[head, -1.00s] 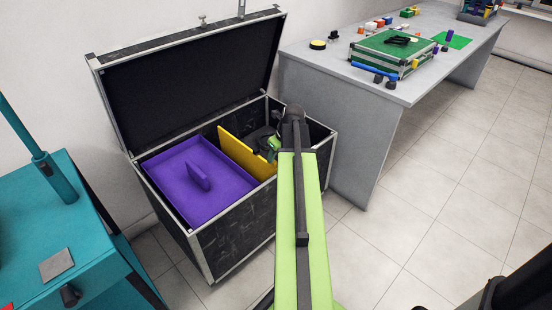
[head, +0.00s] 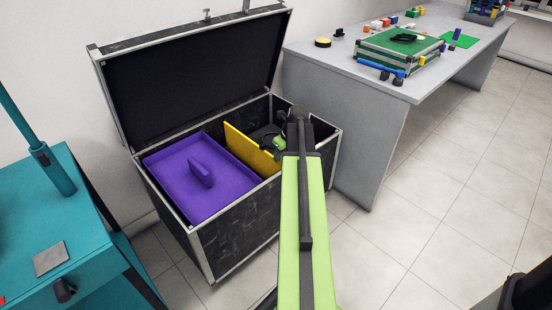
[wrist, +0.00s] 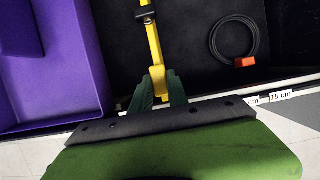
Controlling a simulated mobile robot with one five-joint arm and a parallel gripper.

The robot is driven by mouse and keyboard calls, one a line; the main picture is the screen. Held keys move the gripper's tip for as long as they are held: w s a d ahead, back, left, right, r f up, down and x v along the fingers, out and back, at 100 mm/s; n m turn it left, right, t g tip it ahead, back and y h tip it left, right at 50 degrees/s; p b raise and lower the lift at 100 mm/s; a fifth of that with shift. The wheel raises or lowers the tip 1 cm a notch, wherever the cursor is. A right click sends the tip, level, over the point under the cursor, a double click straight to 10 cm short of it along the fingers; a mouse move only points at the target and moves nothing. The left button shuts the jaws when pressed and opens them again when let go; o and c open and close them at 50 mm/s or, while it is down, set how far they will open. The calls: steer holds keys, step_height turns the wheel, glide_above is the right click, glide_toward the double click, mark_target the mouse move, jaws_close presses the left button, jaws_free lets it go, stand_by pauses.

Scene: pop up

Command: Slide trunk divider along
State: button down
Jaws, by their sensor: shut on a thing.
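The open trunk (head: 236,216) is a black case with silver edges, its lid raised at the back. The yellow divider (head: 244,143) stands upright inside it, between the purple tray (head: 222,200) on the left and a dark compartment on the right. In the wrist view the divider (wrist: 153,45) is seen from above as a narrow strip with a black clip. My gripper (wrist: 159,92) has its green fingers on both sides of the divider's near end, closed on it, just inside the front rim. In the head view my arm partly hides the right compartment.
A coiled black cable with an orange plug (wrist: 244,62) lies in the right compartment. Centimetre labels (wrist: 282,96) mark the front rim. A grey table (head: 345,125) stands close on the right, a teal cabinet (head: 100,240) on the left.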

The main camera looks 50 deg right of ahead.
steer(key=d, duration=1.2)
steer(key=shift+s, duration=0.3)
steer(key=c, duration=1.2)
jaws_free()
steer(key=shift+s, duration=0.1)
steer(key=shift+r, duration=0.1)
steer(key=p+v, duration=1.6)
steer(key=v, duration=0.1)
steer(key=shift+r, duration=0.15)
steer(key=shift+a, duration=0.1)
